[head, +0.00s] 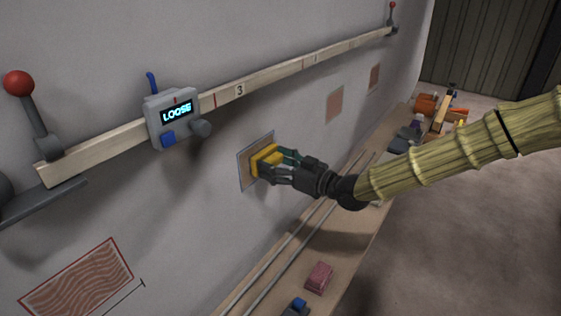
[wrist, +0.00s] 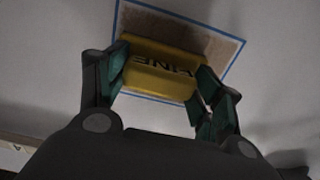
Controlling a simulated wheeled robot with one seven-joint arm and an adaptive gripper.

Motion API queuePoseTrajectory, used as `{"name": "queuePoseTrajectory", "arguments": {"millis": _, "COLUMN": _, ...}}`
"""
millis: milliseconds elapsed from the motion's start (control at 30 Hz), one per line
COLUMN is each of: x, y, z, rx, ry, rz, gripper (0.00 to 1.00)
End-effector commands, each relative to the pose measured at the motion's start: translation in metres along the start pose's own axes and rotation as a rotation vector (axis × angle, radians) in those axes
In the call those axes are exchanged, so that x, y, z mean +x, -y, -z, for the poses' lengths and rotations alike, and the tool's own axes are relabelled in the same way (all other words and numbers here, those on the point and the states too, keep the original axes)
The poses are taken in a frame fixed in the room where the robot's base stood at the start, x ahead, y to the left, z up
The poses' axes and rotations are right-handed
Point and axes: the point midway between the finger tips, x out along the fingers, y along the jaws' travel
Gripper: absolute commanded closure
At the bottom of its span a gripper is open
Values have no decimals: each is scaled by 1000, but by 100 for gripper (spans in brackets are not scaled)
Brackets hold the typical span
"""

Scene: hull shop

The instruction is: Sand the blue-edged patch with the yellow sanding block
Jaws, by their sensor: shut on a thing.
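My gripper (head: 279,163) is shut on the yellow sanding block (head: 264,159), with a finger on each side of it. The block also shows in the wrist view (wrist: 160,70), with dark letters on its face. It lies over the blue-edged patch (head: 243,170), a brown rectangle with a thin blue border on the grey wall. In the wrist view the patch (wrist: 215,45) shows above and to the right of the block, and part of it is hidden behind the block and fingers. The block looks against the patch, but I cannot tell for certain that they touch.
A wooden rail (head: 280,76) crosses the wall above, carrying a grey device (head: 174,117) reading "LOOSE". A red-knobbed lever (head: 30,110) stands at its left end. Below, a shelf (head: 262,290) holds a pink block (head: 319,277). Other brown patches (head: 335,104) are further right.

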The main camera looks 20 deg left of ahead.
Motion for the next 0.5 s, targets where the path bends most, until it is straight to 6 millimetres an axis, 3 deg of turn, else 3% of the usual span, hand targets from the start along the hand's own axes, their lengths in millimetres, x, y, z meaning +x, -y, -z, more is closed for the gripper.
{"name": "queuePoseTrajectory", "arguments": {"millis": 500, "x": 1, "y": 27, "z": 0, "rx": -2, "ry": -1, "rz": 4, "gripper": 54}}
